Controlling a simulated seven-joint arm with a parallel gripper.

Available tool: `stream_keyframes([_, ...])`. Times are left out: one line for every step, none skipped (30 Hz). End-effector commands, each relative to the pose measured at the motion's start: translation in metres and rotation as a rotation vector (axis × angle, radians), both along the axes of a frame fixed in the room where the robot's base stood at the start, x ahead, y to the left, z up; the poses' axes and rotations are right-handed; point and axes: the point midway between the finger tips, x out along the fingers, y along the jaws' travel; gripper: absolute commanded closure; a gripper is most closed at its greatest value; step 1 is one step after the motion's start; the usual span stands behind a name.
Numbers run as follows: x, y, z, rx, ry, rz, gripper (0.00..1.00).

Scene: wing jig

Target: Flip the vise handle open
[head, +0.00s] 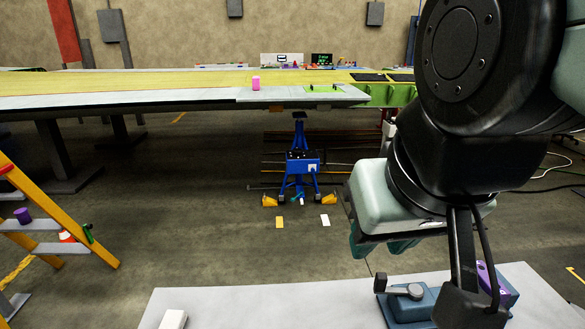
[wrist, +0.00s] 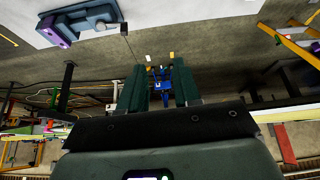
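The blue vise (head: 410,306) sits on the white tabletop at the lower right of the head view. Its grey handle (head: 405,290) lies across the top, with a dark knob at the left end. A dark part of my arm hides some of the vise's right side, where a purple piece shows.
The white table (head: 260,305) is mostly bare, with a small white block (head: 173,320) at its left. A blue stand (head: 301,165) is on the floor beyond. A yellow ladder (head: 45,205) is at left; the long wing (head: 150,90) spans the back.

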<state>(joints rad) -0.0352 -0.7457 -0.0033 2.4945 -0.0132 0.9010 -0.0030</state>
Motion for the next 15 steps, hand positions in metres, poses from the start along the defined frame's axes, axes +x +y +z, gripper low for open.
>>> stream_keyframes([0.001,-0.001,-0.002,-0.003,0.007,0.002,0.76])
stream_keyframes([0.002,-0.002,-0.003,-0.008,0.013,0.004,0.80])
stream_keyframes([0.005,-0.003,-0.006,-0.016,0.025,0.009,0.87])
stream_keyframes([0.007,-0.005,-0.009,-0.024,0.036,0.012,0.91])
stream_keyframes([0.010,-0.007,-0.013,-0.035,0.050,0.019,0.96])
stream_keyframes([0.014,-0.010,-0.019,-0.050,0.072,0.030,1.00])
stream_keyframes([0.018,-0.013,-0.024,-0.062,0.091,0.039,1.00])
stream_keyframes([0.022,-0.016,-0.030,-0.078,0.113,0.051,1.00])
stream_keyframes([0.027,-0.020,-0.039,-0.097,0.144,0.068,1.00])
stream_keyframes([0.034,-0.029,-0.044,-0.127,0.153,0.074,1.00])
stream_keyframes([0.046,-0.047,-0.048,-0.187,0.133,0.073,1.00])
stream_keyframes([0.060,-0.067,-0.052,-0.259,0.115,0.086,1.00])
stream_keyframes([0.070,-0.081,-0.056,-0.307,0.105,0.101,1.00])
stream_keyframes([0.079,-0.094,-0.060,-0.354,0.096,0.121,1.00])
stream_keyframes([0.090,-0.111,-0.066,-0.411,0.087,0.152,1.00])
